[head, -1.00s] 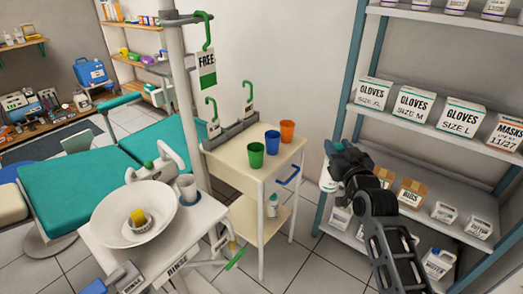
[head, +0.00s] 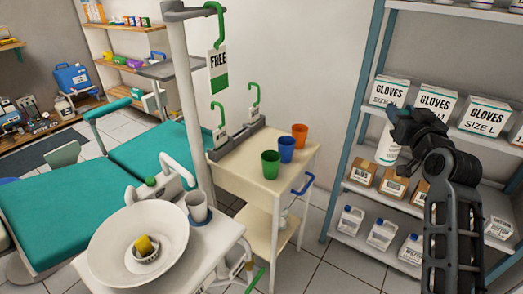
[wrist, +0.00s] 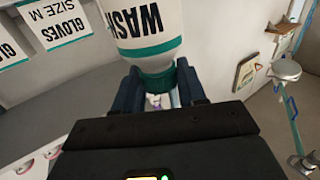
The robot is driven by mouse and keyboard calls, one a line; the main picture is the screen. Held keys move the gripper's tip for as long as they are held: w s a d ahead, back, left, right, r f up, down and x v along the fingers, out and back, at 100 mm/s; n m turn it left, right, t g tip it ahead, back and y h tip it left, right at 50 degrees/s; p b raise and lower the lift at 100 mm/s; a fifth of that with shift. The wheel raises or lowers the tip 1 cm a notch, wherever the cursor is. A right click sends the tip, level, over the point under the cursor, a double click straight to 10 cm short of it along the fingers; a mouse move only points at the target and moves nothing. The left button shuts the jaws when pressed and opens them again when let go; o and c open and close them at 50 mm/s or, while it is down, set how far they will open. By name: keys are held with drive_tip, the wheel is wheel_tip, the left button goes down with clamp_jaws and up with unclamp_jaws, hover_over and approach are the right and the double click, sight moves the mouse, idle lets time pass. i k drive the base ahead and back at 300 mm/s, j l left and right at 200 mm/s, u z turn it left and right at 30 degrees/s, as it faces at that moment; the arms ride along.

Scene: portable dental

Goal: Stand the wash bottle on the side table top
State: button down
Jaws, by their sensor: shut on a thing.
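The white wash bottle (head: 386,148) with a green band hangs from my gripper (head: 402,124) in front of the shelf rack in the head view. In the wrist view the wash bottle (wrist: 148,28) fills the top middle, its "WASH" label upside down. My gripper (wrist: 158,88) is shut on its narrower end. The cream side table (head: 238,160) stands left of my gripper, apart from the bottle. On its top stand a green cup (head: 270,163), a blue cup (head: 287,149) and an orange cup (head: 300,134).
The rack (head: 352,120) at right holds glove boxes (head: 435,104) and white jugs (head: 382,234). A basin (head: 138,243) and a pole (head: 191,100) stand left.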

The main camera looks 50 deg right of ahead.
sight(254, 154)
drive_tip(key=i, duration=1.1)
